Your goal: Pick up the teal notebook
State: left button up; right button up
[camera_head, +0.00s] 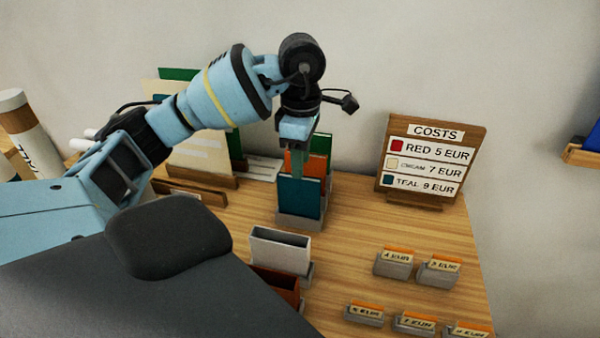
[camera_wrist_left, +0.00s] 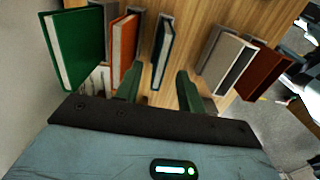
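The teal notebook (camera_head: 299,197) stands upright in a grey holder (camera_head: 300,220) on the wooden table, in front of an orange notebook. My left gripper (camera_head: 298,168) points down at the teal notebook's top edge. In the left wrist view the gripper (camera_wrist_left: 160,76) is open, with one finger on each side of the teal notebook (camera_wrist_left: 163,50). A gap shows between the notebook and the fingers, so it is not clamped. My right gripper is not in view.
An orange notebook (camera_wrist_left: 124,45) and a green one (camera_wrist_left: 73,48) stand left of the teal notebook in the wrist view. A price sign (camera_head: 430,160) and several small price tags occupy the right side.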

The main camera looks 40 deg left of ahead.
pick_arm(q)
send_over(299, 201)
jog(key=shift+w+a+f+p, duration=0.1)
jog(key=shift+w+f+p, duration=0.1)
jog(key=shift+f, duration=1.05)
jog(key=shift+w+f+p, duration=0.15)
jog(key=shift+w+f, duration=0.05)
jog(key=shift+f, duration=1.05)
jog(key=shift+c, duration=0.3)
grip_shut()
